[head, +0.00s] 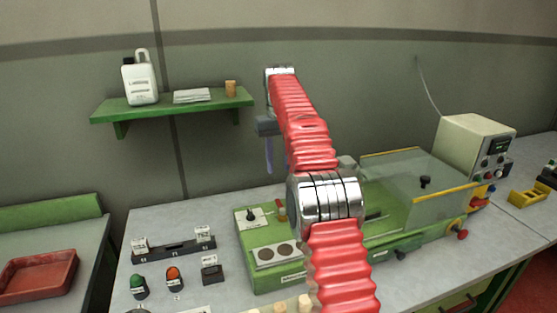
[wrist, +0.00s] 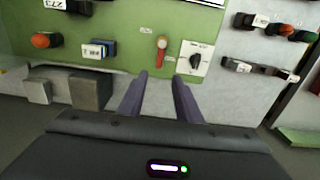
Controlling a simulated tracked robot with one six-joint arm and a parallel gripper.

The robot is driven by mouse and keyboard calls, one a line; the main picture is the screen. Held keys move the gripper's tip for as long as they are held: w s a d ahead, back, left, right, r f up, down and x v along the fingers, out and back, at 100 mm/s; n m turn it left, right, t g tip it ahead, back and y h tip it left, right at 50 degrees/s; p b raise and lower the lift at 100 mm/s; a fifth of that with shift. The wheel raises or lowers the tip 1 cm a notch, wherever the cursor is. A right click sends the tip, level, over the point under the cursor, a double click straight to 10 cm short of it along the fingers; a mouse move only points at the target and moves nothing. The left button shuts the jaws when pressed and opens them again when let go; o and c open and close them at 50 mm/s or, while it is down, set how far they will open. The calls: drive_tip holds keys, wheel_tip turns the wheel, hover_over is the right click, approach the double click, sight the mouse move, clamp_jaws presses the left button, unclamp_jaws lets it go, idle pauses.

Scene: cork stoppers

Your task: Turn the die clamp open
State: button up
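I cannot read which of the two is labelled die clamp. My gripper (wrist: 160,77) is open and empty, its two purple fingers apart and pointing towards the lever and knob. In the head view my gripper (head: 275,155) hangs above the machine, partly hidden by my red arm.
The green machine (head: 400,225) has a clear cover and a cream control box (head: 475,145). Green and orange buttons (head: 138,286) and a black rack (head: 174,249) sit on the bench at left. A green shelf (head: 172,110) is on the wall.

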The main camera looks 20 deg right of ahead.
drive_tip(key=shift+r, duration=0.5)
drive_tip(key=shift+m+t, duration=0.3)
drive_tip(key=shift+m, duration=0.1)
wheel_tip(320, 180, down, 7)
drive_tip(key=shift+w+a, duration=0.1)
drive_tip(key=shift+a, duration=0.05)
drive_tip(key=s+a+t, duration=0.2)
drive_tip(key=s+a, duration=0.2)
drive_tip(key=s, duration=1.7)
drive_tip(key=s+a+r+t, duration=0.1)
drive_tip(key=s+a+t, duration=0.2)
drive_tip(key=s, duration=1.8)
drive_tip(key=shift+a+r+n, duration=0.15)
drive_tip(key=shift+a+n, duration=0.15)
drive_tip(key=shift+a, duration=0.95)
